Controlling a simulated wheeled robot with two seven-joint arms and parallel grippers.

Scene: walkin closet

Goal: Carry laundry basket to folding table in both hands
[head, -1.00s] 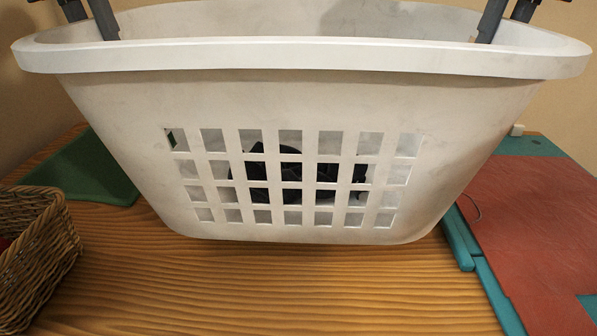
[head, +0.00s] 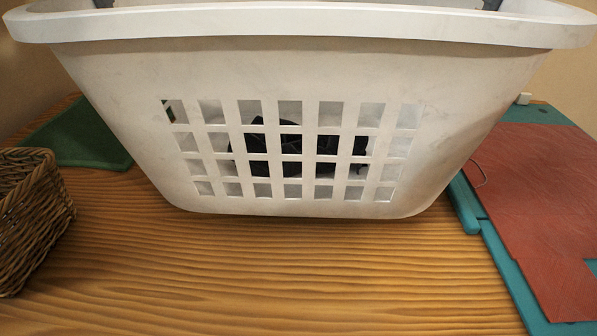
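The white laundry basket (head: 290,70) fills the upper middle of the head view, upright over the wooden folding table (head: 280,280). Dark cloth (head: 258,168) shows inside through its square holes. A shadow lies under its base; I cannot tell whether the base touches the wood. My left gripper (head: 103,3) is at the basket's left rim and my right gripper (head: 491,4) at its right rim. Only small finger parts show at the top edge; the rest is cut off. Both appear shut on the rim.
A wicker basket (head: 30,220) stands at the left edge. A dark green folded piece (head: 82,138) lies behind it. On the right lies a teal board (head: 510,275) with a red covering (head: 545,200), close to the laundry basket. The wood in front is clear.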

